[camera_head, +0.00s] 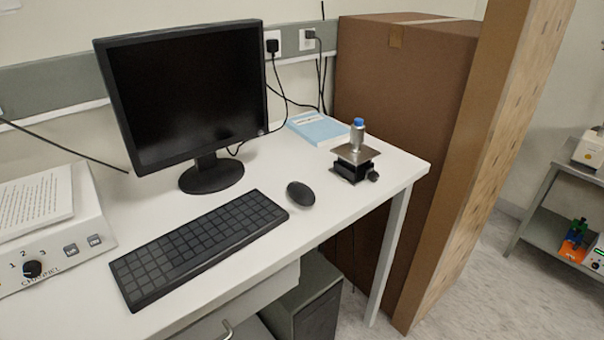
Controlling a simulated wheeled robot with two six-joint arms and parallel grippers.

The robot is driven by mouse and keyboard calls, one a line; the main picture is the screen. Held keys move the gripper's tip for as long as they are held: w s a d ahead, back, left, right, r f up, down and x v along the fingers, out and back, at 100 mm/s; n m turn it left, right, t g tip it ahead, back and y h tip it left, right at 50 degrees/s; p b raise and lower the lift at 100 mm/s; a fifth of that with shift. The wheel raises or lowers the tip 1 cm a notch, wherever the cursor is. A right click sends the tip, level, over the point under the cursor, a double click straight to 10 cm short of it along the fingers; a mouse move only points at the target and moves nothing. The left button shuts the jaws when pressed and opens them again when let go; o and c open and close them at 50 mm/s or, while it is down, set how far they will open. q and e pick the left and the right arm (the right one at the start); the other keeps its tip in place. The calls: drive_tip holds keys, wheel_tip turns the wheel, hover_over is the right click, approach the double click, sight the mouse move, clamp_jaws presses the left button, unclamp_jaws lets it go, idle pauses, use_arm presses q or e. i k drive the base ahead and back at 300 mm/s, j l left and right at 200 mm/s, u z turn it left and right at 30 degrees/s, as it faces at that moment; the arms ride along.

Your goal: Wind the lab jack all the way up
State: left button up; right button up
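The lab jack (354,168) stands on the white desk near its right end. It has a flat metal top plate and a black body that looks low. A dark round knob (373,176) sticks out at its lower right side. A small metallic bottle with a blue cap (357,134) stands upright on the top plate. Neither of my grippers is in the head view.
The desk (262,248) also holds a monitor (185,95), a keyboard (200,245), a mouse (300,194), a blue book (318,128) and a grey device (45,230). A big cardboard box (405,90) stands behind the desk's right end. Desk space in front of the jack is clear.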

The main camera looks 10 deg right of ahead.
sight(372, 176)
drive_tip(key=i+l+u, duration=0.1)
drive_tip(key=l+u, duration=1.7)
